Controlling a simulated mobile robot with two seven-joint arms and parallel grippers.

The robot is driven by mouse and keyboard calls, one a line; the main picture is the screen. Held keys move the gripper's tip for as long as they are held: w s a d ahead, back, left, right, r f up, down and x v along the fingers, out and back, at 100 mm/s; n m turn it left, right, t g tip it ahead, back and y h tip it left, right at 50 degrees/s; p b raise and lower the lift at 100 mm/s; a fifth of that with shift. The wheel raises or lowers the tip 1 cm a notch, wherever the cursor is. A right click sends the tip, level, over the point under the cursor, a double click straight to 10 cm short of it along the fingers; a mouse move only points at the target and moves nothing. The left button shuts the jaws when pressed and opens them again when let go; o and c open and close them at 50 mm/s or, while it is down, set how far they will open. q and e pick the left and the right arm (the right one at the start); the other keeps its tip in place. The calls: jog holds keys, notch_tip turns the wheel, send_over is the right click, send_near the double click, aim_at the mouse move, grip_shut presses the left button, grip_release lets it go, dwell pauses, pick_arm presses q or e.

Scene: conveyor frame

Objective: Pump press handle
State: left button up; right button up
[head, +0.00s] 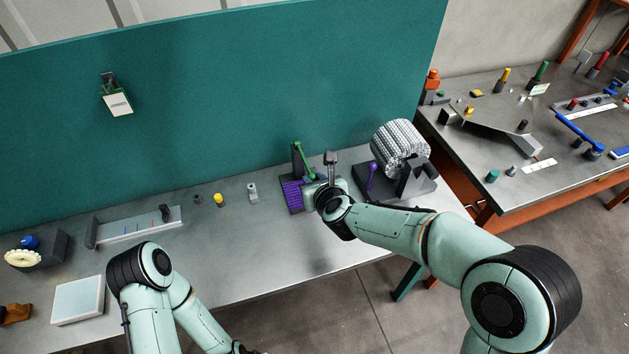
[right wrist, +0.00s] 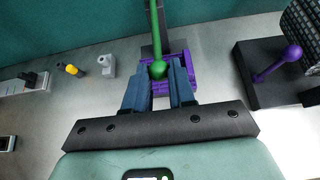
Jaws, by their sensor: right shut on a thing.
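The press handle is a green lever (head: 303,158) with a round green knob (right wrist: 158,69) at its end. It stands at a press with a purple ribbed base (head: 292,196) on the bench, close to the teal wall panel. My right gripper (right wrist: 158,76) is shut on the handle's knob, with one blue-grey finger on each side of it. In the head view my right wrist hides part of the press. My left arm shows at the lower left, and its gripper is out of view.
A ribbed grey drum (head: 400,146) on a dark stand with a purple lever (head: 371,176) is just right of the press. A grey block (head: 252,193) and a yellow knob (head: 219,200) stand to the left. The front of the grey bench (head: 260,270) is clear.

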pick_arm(q)
jog(key=f+b, duration=0.1)
jog(key=s+f+b, duration=0.1)
jog(key=shift+s+f, duration=0.1)
jog(key=shift+f, duration=0.3)
pick_arm(e)
notch_tip(320, 180, down, 3)
jog(key=shift+r, duration=0.25)
jog(key=r+p, duration=0.2)
jog(key=r, duration=0.1)
jog(key=r+p, duration=0.1)
jog(key=shift+w+r+p, duration=0.25)
jog(key=shift+r+p, duration=0.05)
jog(key=shift+r, duration=0.1)
pick_arm(q)
jog(key=r, duration=0.1)
jog(key=w+r, duration=0.1)
jog(key=r, duration=0.1)
jog(key=w+r, duration=0.1)
jog(key=shift+w+r, duration=0.1)
jog(key=shift+r, duration=0.2)
pick_arm(e)
jog(key=shift+w+a+r, duration=0.1)
jog(key=shift+r, duration=0.25)
